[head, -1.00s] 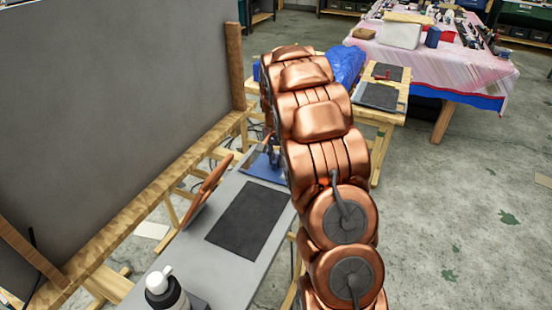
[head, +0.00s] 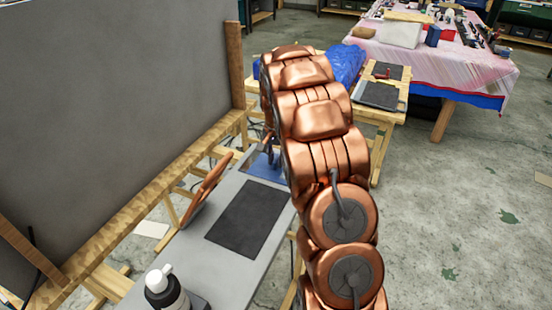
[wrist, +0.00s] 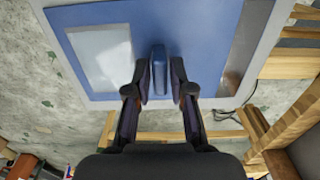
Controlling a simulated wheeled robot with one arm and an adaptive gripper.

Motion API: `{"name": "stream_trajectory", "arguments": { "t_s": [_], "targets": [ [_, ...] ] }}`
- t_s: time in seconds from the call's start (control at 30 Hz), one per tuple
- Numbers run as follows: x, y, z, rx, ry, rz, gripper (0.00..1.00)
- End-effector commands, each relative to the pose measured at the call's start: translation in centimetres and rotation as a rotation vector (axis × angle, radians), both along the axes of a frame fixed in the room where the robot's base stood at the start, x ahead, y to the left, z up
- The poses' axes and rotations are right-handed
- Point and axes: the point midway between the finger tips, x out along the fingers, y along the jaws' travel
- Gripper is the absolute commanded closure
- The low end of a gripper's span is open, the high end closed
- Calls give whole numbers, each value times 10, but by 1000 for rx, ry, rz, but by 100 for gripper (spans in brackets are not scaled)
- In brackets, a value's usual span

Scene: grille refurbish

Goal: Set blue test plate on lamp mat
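A blue flat panel (head: 262,167) lies at the far end of the grey table, partly hidden by my arm. In the wrist view the blue surface (wrist: 200,45) fills the upper middle, with a pale rectangle (wrist: 100,55) at its left. A narrow blue upright piece (wrist: 159,70) stands between the fingertips of my gripper (wrist: 160,88). The fingers are apart, one on each side, with slim gaps. I cannot tell whether the pale rectangle or the narrow piece belongs to the blue test plate. A dark mat (head: 250,217) lies bare on the grey table; whether it is the lamp mat is unclear.
A copper-coloured panel (head: 207,190) leans at the left edge of the grey table (head: 190,258). A bottle with a white top (head: 162,285) stands at the near end. A large grey board (head: 110,130) is at left. Open floor lies at right.

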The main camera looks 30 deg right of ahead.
Motion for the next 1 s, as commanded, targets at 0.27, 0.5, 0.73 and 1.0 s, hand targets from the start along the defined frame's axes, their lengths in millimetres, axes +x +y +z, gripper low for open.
{"name": "stream_trajectory", "arguments": {
  "t_s": [0.27,0.5,0.73,1.0],
  "targets": [
    [0,0,0,1,1,0,57],
    [0,0,2,0,0,0,57],
    [0,0,30,1,0,0,57],
    [1,0,84,-2,-4,1,57]
  ]
}}
